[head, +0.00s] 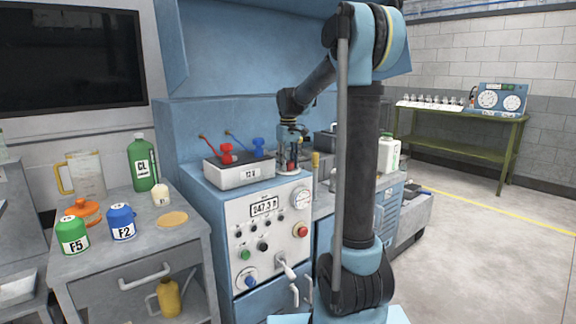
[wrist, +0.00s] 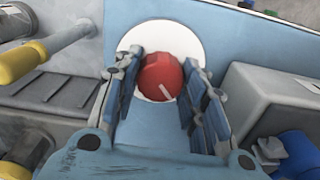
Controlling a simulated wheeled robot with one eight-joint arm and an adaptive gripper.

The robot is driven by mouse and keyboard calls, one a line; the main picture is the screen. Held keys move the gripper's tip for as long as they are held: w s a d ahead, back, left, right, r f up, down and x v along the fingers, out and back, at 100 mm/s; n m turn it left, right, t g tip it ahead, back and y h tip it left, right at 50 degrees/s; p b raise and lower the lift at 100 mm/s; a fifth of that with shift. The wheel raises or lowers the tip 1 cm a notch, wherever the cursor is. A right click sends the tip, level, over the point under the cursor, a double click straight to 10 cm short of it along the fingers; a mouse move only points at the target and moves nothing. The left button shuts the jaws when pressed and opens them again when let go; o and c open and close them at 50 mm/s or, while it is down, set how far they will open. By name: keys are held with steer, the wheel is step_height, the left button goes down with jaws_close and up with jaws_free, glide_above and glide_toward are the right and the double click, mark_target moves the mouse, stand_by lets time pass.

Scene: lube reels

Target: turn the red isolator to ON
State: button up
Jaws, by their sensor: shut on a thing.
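The red isolator (wrist: 161,75) is a round red knob on a white disc (wrist: 190,42), seen in the wrist view. A short white mark on the knob points toward the lower right of that view. No ON or OFF lettering is readable. My gripper (wrist: 166,82) has its two blue-padded fingers on either side of the knob and is shut on it. In the head view my gripper (head: 290,152) points down over the cabinet top, and the red isolator (head: 292,167) shows small between and below its fingers.
A 12 V box (head: 240,174) with red and blue clamps stands left of my gripper. The cabinet front (head: 262,235) carries gauges and buttons. A yellow-ended lever (wrist: 20,60) is near the knob's left. A grey box (wrist: 270,95) is close on the right.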

mark_target(288, 161)
steer(key=m, duration=0.4)
steer(key=shift+m, duration=0.4)
steer(key=m, duration=0.8)
steer(key=shift+m, duration=2.2)
steer(key=o, duration=1.1)
steer(key=shift+c, duration=0.2)
step_height(288, 161, up, 12)
